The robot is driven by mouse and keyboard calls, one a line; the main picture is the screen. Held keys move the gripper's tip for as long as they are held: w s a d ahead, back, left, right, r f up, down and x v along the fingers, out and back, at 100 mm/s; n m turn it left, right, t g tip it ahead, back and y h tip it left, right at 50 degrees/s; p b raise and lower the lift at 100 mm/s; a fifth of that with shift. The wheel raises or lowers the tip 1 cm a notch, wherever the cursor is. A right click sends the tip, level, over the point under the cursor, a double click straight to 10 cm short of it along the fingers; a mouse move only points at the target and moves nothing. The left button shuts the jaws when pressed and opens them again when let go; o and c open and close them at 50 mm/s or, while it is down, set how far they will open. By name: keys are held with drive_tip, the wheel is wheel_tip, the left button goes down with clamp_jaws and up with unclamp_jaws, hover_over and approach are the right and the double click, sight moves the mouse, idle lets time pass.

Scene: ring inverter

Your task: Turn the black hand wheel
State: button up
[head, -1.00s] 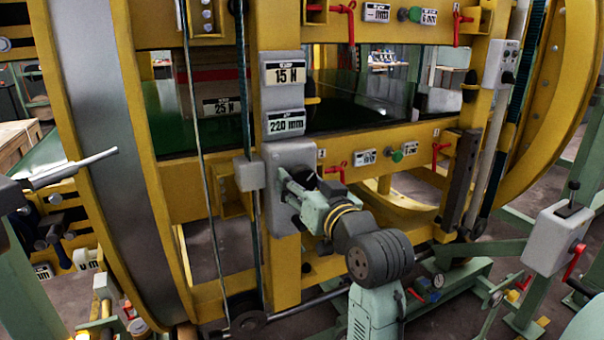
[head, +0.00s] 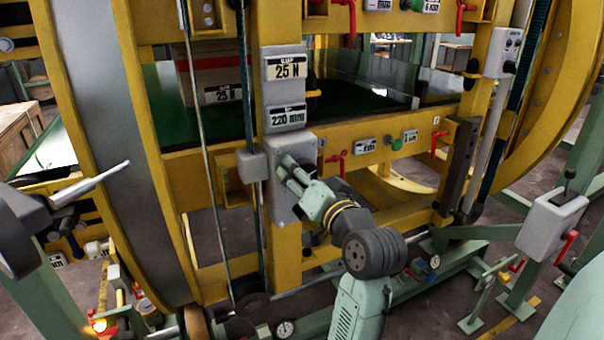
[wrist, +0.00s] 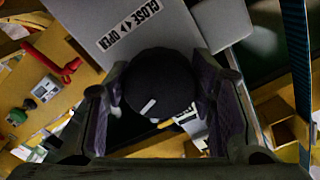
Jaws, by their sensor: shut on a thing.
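The black hand wheel (wrist: 158,85) is a dark round knob in the wrist view, below a grey housing (wrist: 150,25) marked CLOSE and OPEN. It has a small white mark on its face. My gripper (wrist: 160,105) has one finger on each side of the wheel and is shut on it. In the head view my gripper (head: 291,176) is at the grey box (head: 310,146) on the yellow post, and it mostly hides the wheel. The clamp sign (head: 286,68) above reads 25 N, and the gap sign (head: 287,117) reads 220 mm.
A box labelled 25 N (head: 223,95) stands inside the yellow ring frame (head: 130,120). Red levers (head: 337,160) and a green knob (head: 397,144) sit on the crossbar right of my gripper. A grey lever box (head: 553,222) stands at the right.

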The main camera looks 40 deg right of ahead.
drive_tip(key=o, duration=1.1)
drive_tip(key=shift+o, duration=0.2)
drive_tip(key=v, duration=1.2)
drive_tip(key=shift+s+f, duration=0.1)
